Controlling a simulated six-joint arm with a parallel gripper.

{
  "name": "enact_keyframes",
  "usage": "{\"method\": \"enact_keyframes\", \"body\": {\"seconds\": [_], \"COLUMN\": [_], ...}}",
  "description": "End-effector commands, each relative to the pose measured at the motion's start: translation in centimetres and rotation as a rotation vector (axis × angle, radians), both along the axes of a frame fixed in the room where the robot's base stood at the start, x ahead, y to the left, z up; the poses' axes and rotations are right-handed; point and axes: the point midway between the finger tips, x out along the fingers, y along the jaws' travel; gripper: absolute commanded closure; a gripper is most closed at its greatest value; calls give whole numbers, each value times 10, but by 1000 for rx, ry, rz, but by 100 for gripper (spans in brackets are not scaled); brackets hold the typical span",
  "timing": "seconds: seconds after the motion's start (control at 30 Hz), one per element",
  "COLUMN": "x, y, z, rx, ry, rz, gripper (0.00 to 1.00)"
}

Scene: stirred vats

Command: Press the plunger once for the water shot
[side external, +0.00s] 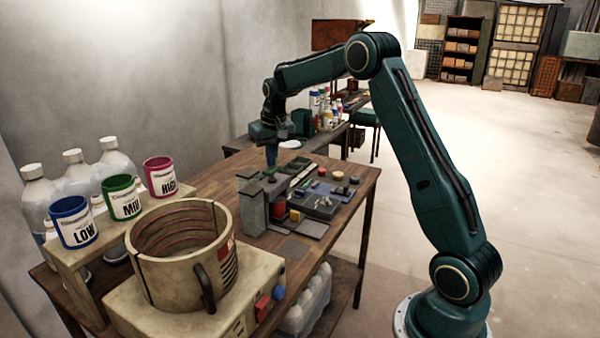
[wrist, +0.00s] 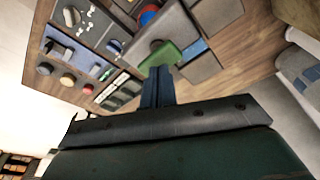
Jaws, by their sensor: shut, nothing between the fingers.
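My gripper (side external: 271,158) points down over the far end of the wooden bench, its blue fingers together and empty. In the wrist view its fingers (wrist: 158,84) reach toward a green pad (wrist: 165,54) among grey blocks; I cannot tell whether they touch it. A grey dispenser-like block (side external: 252,206) stands near the gripper, with a red part (side external: 278,210) beside it. Which piece is the water plunger is not clear from these views.
A control panel with knobs (side external: 318,203) lies right of the grey block. A beige vat (side external: 178,285) stands in front. Blue LOW (side external: 73,222), green MID (side external: 122,198) and magenta HIGH (side external: 160,177) cups sit on a shelf, with clear bottles (side external: 75,172) behind.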

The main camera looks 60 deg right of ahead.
Motion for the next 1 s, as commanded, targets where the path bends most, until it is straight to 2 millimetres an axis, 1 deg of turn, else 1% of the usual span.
{"method": "enact_keyframes", "body": {"seconds": [1.0], "x": [0], "y": [0], "z": [-22], "rx": [1], "ry": [2], "rz": [0], "gripper": [100]}}
